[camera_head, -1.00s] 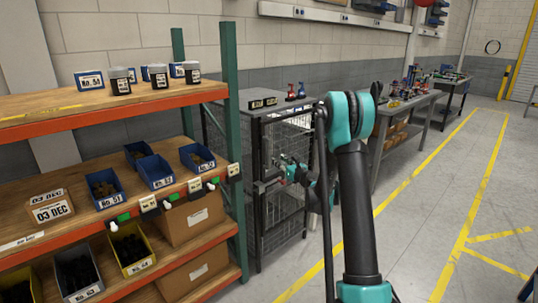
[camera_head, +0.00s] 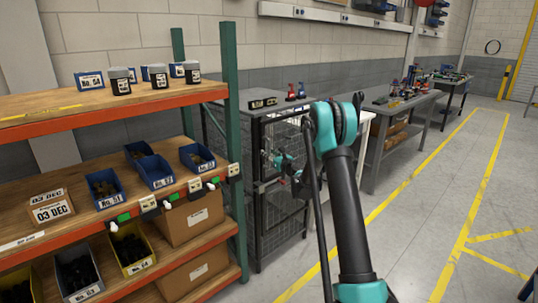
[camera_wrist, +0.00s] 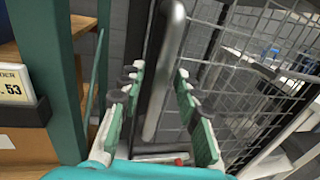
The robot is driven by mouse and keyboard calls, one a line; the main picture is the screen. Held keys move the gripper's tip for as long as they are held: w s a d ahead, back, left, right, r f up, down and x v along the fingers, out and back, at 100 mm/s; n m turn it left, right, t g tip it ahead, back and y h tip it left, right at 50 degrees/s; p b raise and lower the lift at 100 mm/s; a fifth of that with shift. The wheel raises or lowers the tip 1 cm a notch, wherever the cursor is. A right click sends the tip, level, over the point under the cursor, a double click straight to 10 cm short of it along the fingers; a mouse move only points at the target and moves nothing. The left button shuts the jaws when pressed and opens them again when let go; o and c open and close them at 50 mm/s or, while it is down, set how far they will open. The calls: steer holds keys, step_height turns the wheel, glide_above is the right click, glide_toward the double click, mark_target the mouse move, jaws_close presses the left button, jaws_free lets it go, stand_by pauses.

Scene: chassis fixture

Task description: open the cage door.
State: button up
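The dark-framed wire cage (camera_head: 262,215) stands just right of the shelving, its mesh front partly behind my arm. My gripper (camera_head: 280,162) is at the cage front, small and dark in the head view. In the wrist view, my gripper (camera_wrist: 160,88) is open, with its two green-and-grey fingers apart. A grey upright bar (camera_wrist: 165,65), which looks like the door handle, runs between and beyond the fingertips. I cannot tell whether it touches them. A mesh panel (camera_wrist: 255,75) is to the right of the bar. Whether the door is ajar cannot be told.
The shelving's green post (camera_head: 232,120) stands close to the left of the cage, and also left of my gripper in the wrist view (camera_wrist: 62,90). Grey workbenches (camera_head: 412,100) stand behind to the right. The floor (camera_head: 430,220) at right is clear.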

jaws_close()
stand_by(0.3)
